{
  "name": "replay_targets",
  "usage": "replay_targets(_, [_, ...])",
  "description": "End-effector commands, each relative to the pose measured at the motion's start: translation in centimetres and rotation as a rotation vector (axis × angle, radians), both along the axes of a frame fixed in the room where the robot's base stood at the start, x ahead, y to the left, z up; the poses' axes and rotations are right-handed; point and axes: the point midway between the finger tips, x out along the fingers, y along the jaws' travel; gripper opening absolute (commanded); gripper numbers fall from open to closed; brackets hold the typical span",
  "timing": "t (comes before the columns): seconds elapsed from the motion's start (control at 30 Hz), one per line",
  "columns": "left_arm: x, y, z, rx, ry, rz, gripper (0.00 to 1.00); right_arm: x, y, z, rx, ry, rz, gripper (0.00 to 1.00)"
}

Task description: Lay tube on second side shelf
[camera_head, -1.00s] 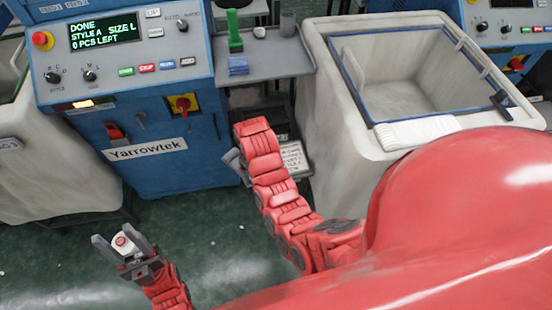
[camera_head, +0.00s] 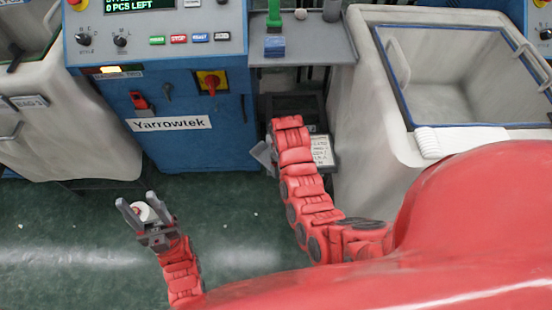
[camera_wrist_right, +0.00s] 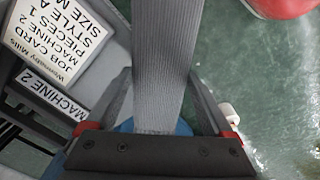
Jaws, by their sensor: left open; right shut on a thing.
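A grey ribbed knit tube (camera_wrist_right: 165,35) hangs between the fingers of my right gripper (camera_wrist_right: 160,88) in the right wrist view. The gripper is shut on it; the tube runs out of the picture at the top. In the head view my red right arm reaches toward the gap between machine and bin, and its gripper is mostly hidden. A grey side shelf (camera_head: 328,48) is attached right of the blue machine (camera_head: 185,150). My left gripper (camera_head: 136,200) is open, low over the floor. A small white round thing (camera_head: 145,212) shows between its fingers; I cannot tell whether it touches them.
A green item (camera_head: 273,15) and a blue block (camera_head: 274,46) sit on the shelf. A large pale bin (camera_head: 365,100) stands right of it, another (camera_head: 70,130) left of the machine. A job card (camera_wrist_right: 60,30) and a "MACHINE 2" label (camera_wrist_right: 50,95) are near my right gripper.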

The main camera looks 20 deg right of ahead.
Motion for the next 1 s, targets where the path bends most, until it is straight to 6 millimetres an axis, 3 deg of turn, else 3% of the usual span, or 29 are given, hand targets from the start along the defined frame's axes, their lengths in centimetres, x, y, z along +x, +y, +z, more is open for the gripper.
replay_targets(0.17, [0.0,0.0,0.1,0.000,0.000,0.000,0.50,2.9,0.4,-0.1,-0.002,-0.001,0.001,0.34])
replay_targets(0.37, [0.0,0.0,0.0,0.000,0.000,0.000,0.50,4.9,0.9,-0.3,-0.001,-0.002,0.000,0.34])
replay_targets(0.67, [0.0,0.0,0.1,0.000,0.000,0.000,0.50,5.2,1.0,-1.2,-0.001,0.002,-0.001,0.34])
replay_targets(1.0, [0.0,0.0,0.1,0.000,0.000,0.000,0.50,5.2,1.1,-4.0,0.000,0.001,-0.001,0.34])
